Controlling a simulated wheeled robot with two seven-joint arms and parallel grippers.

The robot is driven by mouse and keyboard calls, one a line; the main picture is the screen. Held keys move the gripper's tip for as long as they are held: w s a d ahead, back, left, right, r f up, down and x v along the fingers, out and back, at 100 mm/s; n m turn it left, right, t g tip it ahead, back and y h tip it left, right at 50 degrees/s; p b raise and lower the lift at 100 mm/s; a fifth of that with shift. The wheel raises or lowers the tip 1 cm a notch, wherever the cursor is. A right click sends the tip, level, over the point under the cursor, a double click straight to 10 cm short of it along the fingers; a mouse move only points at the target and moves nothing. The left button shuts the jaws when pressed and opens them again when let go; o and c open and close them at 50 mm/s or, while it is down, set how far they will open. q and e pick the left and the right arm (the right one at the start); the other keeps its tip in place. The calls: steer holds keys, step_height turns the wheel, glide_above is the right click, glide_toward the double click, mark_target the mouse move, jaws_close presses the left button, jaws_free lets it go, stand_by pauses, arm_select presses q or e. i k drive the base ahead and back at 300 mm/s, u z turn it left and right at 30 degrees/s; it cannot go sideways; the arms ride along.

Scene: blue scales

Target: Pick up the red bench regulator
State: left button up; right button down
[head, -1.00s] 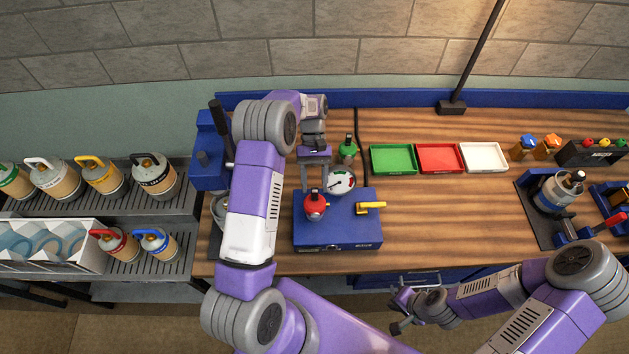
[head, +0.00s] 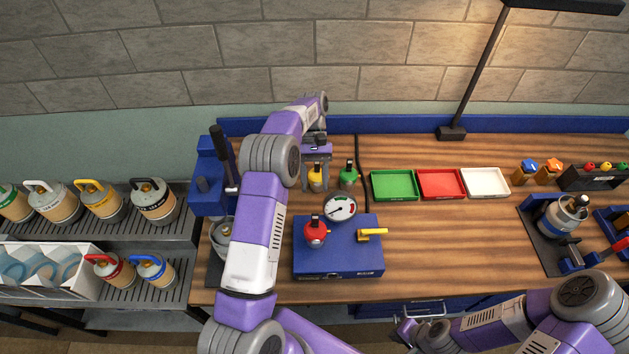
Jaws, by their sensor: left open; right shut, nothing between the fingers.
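The red bench regulator (head: 315,236) stands upright on the left part of a blue box (head: 340,262), beside a round pressure gauge (head: 341,207) and a yellow lever (head: 371,233). My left gripper (head: 316,185) is open behind the red regulator, pointing down, with nothing held. A yellow regulator (head: 317,177) shows between its fingers; I cannot tell whether they touch it. A green regulator (head: 348,176) stands just to the right. My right gripper (head: 404,328) is shut and empty, low in front of the bench's front edge.
Green (head: 394,186), red (head: 440,184) and white (head: 485,182) trays line the back of the bench. A blue press (head: 209,170) stands at left, partly behind my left arm. The wood right of the blue box is clear.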

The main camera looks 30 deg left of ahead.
mark_target(316, 234)
steer(key=k, duration=1)
